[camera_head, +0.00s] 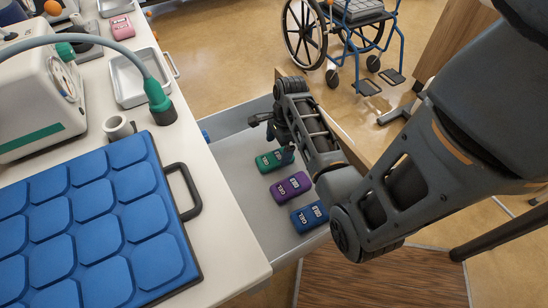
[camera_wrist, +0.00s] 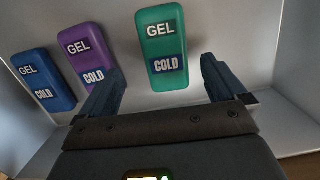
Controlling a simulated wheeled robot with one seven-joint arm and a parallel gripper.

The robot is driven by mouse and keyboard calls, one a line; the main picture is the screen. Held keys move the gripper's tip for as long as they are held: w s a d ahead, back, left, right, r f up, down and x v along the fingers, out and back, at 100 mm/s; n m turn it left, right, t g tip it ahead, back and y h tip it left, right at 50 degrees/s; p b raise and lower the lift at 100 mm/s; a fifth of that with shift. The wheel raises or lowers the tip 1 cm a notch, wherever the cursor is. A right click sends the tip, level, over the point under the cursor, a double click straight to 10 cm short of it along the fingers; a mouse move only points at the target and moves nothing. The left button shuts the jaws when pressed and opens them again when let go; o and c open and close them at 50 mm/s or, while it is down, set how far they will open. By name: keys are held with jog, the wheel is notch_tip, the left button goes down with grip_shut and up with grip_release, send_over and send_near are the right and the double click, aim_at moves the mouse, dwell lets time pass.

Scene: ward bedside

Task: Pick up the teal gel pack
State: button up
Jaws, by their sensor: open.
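The teal gel pack (camera_head: 270,160) lies in an open drawer, the farthest of three packs in a row in the head view. In the wrist view the teal gel pack (camera_wrist: 162,48) shows labels reading GEL and COLD. My gripper (camera_wrist: 160,82) is open, and its two fingers stand to either side of the pack's near end in that view. In the head view my gripper (camera_head: 268,128) is over the drawer by the teal pack, partly hidden by my wrist. I cannot tell how far the fingers are above the pack.
A purple gel pack (camera_head: 291,186) and a blue gel pack (camera_head: 310,216) lie beside it in the drawer (camera_head: 236,160). The purple pack (camera_wrist: 88,54) is close to the left finger in the wrist view.

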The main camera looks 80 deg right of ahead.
aim_at(275, 157)
jog(key=f, duration=0.3)
jog(key=w+f, duration=0.1)
jog(key=f, duration=0.1)
jog(key=shift+d, duration=0.15)
jog(key=shift+s, duration=0.1)
jog(key=c, duration=1.3)
